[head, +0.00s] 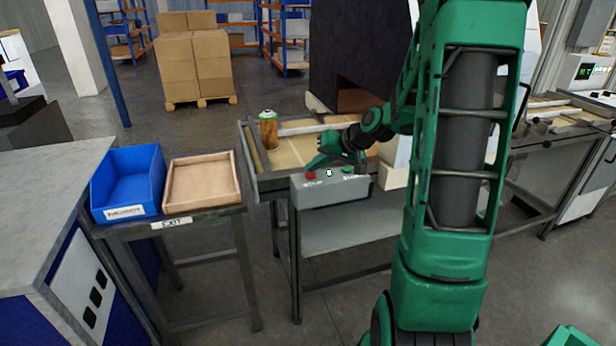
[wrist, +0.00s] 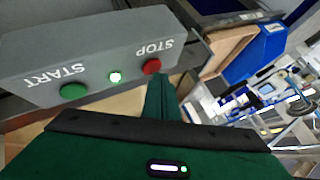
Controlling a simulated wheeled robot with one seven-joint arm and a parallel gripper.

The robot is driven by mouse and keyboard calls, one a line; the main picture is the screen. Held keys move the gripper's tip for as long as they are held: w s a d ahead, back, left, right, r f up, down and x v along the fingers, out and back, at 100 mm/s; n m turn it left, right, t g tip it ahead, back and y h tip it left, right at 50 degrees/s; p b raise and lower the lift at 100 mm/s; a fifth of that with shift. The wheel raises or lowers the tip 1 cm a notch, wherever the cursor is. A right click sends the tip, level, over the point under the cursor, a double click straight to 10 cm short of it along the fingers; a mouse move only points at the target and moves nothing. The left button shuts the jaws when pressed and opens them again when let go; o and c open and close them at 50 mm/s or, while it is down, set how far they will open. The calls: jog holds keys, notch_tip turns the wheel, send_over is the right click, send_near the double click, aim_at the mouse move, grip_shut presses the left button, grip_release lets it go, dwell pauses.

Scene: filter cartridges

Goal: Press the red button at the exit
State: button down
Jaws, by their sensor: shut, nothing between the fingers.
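A grey control box (head: 333,190) sits on the front edge of the exit end of the conveyor. It carries a red button (head: 311,175) labelled STOP, a green button (head: 347,170) labelled START and a lit white lamp between them. In the wrist view the red button (wrist: 152,66) is right of the green button (wrist: 74,91). My green gripper (head: 322,160) is shut and empty, just behind and above the box near the red button. In the wrist view its finger (wrist: 161,97) points toward the red button; I cannot tell whether they touch.
An orange-and-green cartridge (head: 269,129) stands on the conveyor end left of my gripper. A side table marked EXIT holds a blue bin (head: 128,186) and a wooden tray (head: 232,191). Boxes on a pallet (head: 201,103) stand behind. Floor between the side table and my arm is partly clear.

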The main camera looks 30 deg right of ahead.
aim_at(314, 176)
jog(key=shift+f, duration=0.4)
dwell(0.7)
jog(key=shift+r, duration=0.85)
jog(key=shift+r, duration=2.5)
jog(key=shift+s, duration=0.1)
jog(key=s+a+f+g+h, duration=0.1)
jog(key=s+a+g, duration=0.1)
jog(key=s, duration=0.9)
jog(key=s+a+m+g+h, duration=0.1)
jog(key=s+g, duration=0.2)
jog(key=s, duration=0.9)
jog(key=s+a+f+g+h, duration=0.1)
jog(key=s+a+g, duration=0.1)
jog(key=s, duration=0.9)
jog(key=shift+s+a+f+g, duration=0.3)
jog(key=shift+s+a+g, duration=0.05)
jog(key=shift+g, duration=0.45)
